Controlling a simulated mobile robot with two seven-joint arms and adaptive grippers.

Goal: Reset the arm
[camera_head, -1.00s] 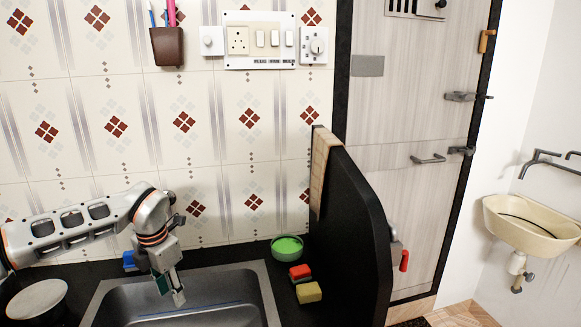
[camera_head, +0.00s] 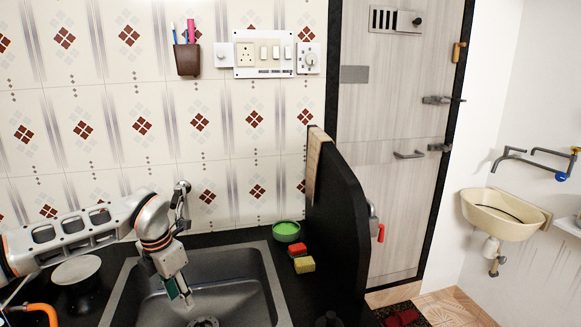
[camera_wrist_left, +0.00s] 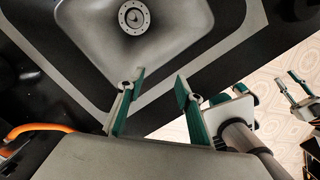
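My left arm comes in from the left in the head view. Its gripper (camera_head: 182,292) points down over the left part of the grey sink (camera_head: 262,270). In the left wrist view the left gripper (camera_wrist_left: 160,84) has its two green-lined fingers apart with nothing between them. The sink's bowl and drain (camera_wrist_left: 134,17) lie beyond the fingertips. What looks like my right gripper (camera_wrist_left: 300,95) shows small at the right edge of the wrist view, fingers apart and empty. It is not in the head view.
A green bowl (camera_head: 286,231) and red and yellow sponges (camera_head: 304,264) sit right of the sink. A black partition (camera_head: 338,220) stands beside them. A round grey lid or plate (camera_head: 76,270) is left of the sink. A cream washbasin (camera_head: 503,214) hangs at far right.

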